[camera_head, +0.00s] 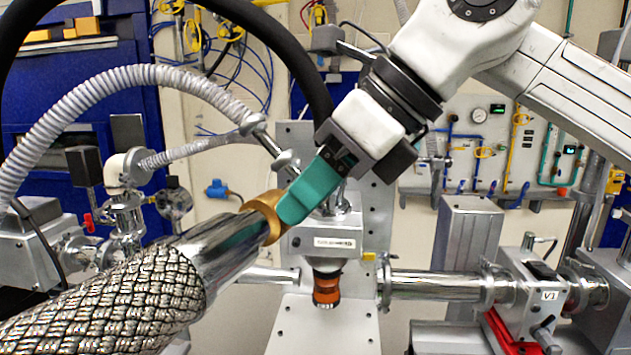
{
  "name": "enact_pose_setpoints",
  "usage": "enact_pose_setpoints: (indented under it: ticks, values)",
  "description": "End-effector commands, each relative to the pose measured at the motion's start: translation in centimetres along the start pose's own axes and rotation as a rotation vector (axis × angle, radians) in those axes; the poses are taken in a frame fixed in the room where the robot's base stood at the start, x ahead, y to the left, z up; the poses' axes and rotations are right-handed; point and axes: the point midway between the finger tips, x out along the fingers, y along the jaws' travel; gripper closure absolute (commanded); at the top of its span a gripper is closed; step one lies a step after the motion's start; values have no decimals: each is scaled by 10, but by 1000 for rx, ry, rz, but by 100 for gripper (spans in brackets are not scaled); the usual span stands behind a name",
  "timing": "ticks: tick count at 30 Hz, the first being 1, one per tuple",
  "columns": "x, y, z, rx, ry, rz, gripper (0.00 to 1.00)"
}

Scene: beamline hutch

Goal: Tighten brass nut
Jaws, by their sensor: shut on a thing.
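The brass nut (259,204) is a gold-coloured ring at the upper right end of a shiny metal tube (228,243). A braided metal sleeve (120,300) covers the tube's lower left part. My gripper (290,208) comes down from the upper right, and its teal fingers are shut on the brass nut. The fingers hide the nut's right side. Behind the fingers stands a silver block (325,243) with a small label, and the joint between nut and block is partly hidden.
An orange-and-black knob (327,290) hangs below the block. A horizontal pipe (435,286) runs right to a valve marked V1 (546,290). A grey corrugated hose (75,115) and a thick black hose (290,55) arch at the upper left. A panel with gauges (500,145) is behind.

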Motion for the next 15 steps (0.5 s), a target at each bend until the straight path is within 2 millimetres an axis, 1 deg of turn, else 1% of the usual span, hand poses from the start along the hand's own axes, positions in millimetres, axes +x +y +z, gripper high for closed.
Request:
enact_pose_setpoints:
  ticks: [1, 15]
  values:
    - [-2, -1, 3, 1, 7, -3, 94]
    - [0, -1, 3, 1, 31, -2, 94]
